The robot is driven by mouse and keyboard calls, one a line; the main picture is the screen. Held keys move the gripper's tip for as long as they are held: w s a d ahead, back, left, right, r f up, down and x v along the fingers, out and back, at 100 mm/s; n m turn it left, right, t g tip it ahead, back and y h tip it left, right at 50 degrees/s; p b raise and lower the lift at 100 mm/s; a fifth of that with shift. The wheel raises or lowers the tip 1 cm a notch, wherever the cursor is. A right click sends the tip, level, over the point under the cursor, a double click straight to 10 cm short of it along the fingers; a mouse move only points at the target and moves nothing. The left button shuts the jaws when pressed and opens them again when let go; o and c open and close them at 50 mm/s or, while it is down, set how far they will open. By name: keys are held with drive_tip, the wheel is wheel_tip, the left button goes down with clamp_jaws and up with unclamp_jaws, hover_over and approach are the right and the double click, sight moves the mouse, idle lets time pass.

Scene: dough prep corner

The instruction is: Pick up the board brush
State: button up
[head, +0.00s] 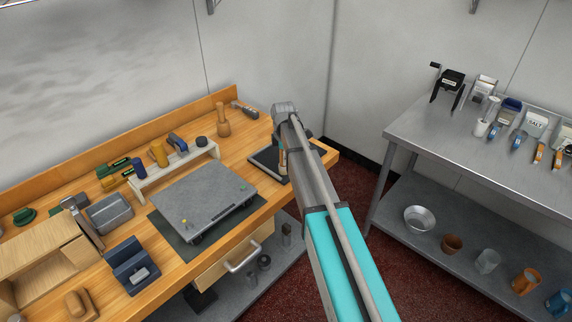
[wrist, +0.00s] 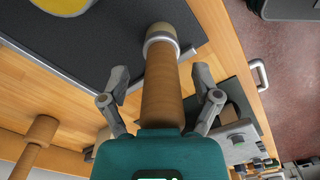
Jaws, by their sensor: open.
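What looks like the board brush, a round brown wooden handle (wrist: 162,85) with a pale metal ferrule and a tan end, lies in the middle of the wrist view. Its tan end is over the edge of a dark tray (wrist: 95,38); its near end is hidden behind my gripper's teal body. My gripper (wrist: 164,92) is open, with one finger on each side of the handle and a gap showing on both sides. In the head view my gripper (head: 284,120) is above the tray at the bench's right end, and my arm hides part of this spot.
A wooden mallet-like tool (head: 222,124) stands left of the tray, and also shows in the wrist view (wrist: 38,135). A grey slab (head: 205,195) and a low white rack (head: 178,172) lie further left. A steel table (head: 440,130) with several containers stands at right.

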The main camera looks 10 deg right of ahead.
drive_tip(key=shift+c, duration=0.2)
clamp_jaws()
idle(0.3)
drive_tip(key=shift+r+p, duration=1.3)
drive_tip(key=s+a+r+p, duration=0.6)
drive_tip(key=s+r+p, duration=0.4)
drive_tip(key=s, duration=0.2)
drive_tip(key=shift+s+a+r, duration=0.15)
drive_tip(key=shift+s+r, duration=0.05)
drive_tip(key=shift+s, duration=0.05)
